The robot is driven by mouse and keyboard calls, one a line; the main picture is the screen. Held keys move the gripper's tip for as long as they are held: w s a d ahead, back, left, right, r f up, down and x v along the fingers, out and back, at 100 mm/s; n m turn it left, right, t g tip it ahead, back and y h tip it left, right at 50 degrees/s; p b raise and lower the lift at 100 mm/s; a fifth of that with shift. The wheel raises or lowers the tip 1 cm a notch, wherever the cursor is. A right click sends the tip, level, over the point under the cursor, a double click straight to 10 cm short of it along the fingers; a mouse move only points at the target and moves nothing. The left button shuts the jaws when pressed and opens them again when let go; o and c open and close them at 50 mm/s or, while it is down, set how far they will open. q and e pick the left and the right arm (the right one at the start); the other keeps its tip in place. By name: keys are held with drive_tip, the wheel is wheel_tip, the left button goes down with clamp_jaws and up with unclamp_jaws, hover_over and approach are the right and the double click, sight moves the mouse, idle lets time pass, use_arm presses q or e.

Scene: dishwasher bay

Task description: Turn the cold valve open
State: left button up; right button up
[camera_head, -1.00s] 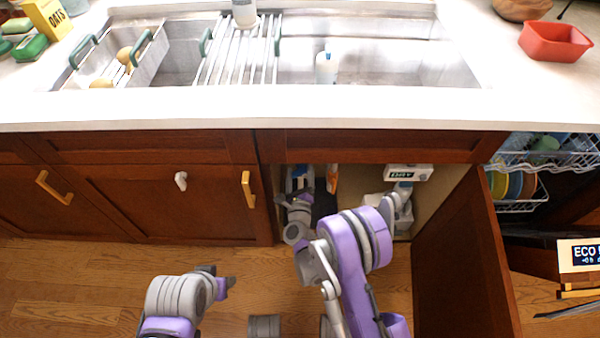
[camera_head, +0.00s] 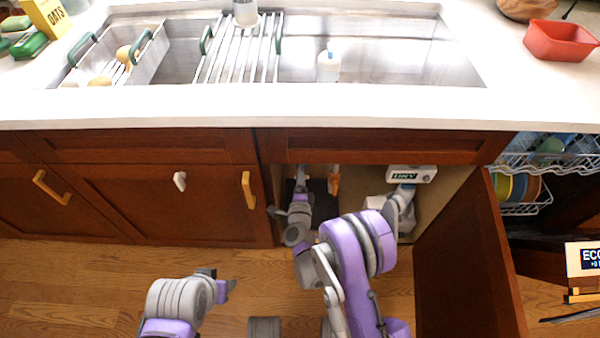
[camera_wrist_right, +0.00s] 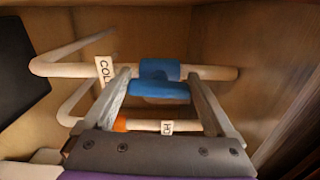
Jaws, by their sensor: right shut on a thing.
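The cold valve's blue handle (camera_wrist_right: 160,78) sits on a pale pipe (camera_wrist_right: 215,72) beside a tag (camera_wrist_right: 103,72) that reads as COLD, partly covered. My right gripper (camera_wrist_right: 160,88) is shut on this handle, one finger at each side. In the head view my right gripper (camera_head: 301,182) reaches into the open cabinet under the sink, and the handle cannot be made out there. My left gripper (camera_head: 224,286) is low in front of the closed cabinet doors, away from the valve. Its jaw opening is unclear.
A second pipe with a HOT tag (camera_wrist_right: 167,127) and an orange part (camera_wrist_right: 119,124) lies close by. An orange item (camera_head: 333,181) and a white box (camera_head: 411,174) are in the cabinet. The open cabinet door (camera_head: 465,260) stands at right, before the dish rack (camera_head: 525,205).

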drive_tip(key=shift+d+n, duration=0.1)
drive_tip(key=shift+n, duration=0.4)
drive_tip(key=o, duration=1.1)
drive_tip(key=shift+c, duration=0.2)
